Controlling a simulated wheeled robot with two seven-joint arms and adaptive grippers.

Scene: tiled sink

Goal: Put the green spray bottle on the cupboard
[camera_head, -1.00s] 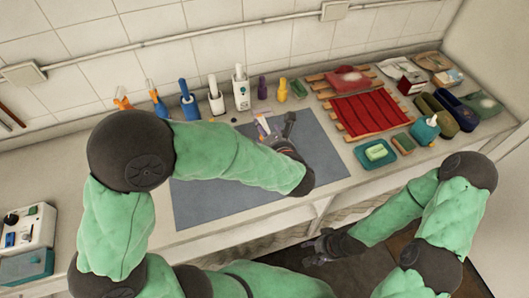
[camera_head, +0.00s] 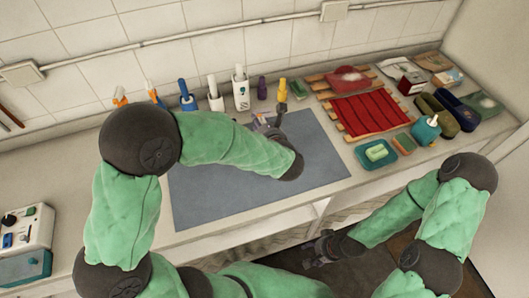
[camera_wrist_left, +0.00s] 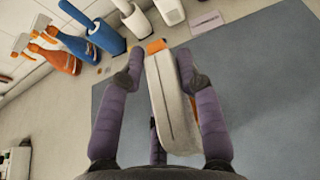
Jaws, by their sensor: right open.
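A white object with an orange end (camera_wrist_left: 172,105) lies between the purple fingers of my left gripper (camera_wrist_left: 160,68) in the left wrist view; the fingers press on both its sides. In the head view my left gripper (camera_head: 277,112) is above the back edge of the blue-grey mat, partly hidden by my arm. My right gripper (camera_head: 318,250) is open and empty, low in front of the counter. I cannot make out a clearly green spray bottle. Two spray bottles, one orange (camera_wrist_left: 55,58) and one blue (camera_wrist_left: 75,42), show in the left wrist view.
The blue-grey mat (camera_head: 215,205) is mostly bare. Bottles and brushes, among them a yellow bottle (camera_head: 282,90), line the wall. A red mat on a wooden rack (camera_head: 368,115), a teal bottle (camera_head: 425,130) and trays fill the right side. An appliance (camera_head: 28,228) stands at left.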

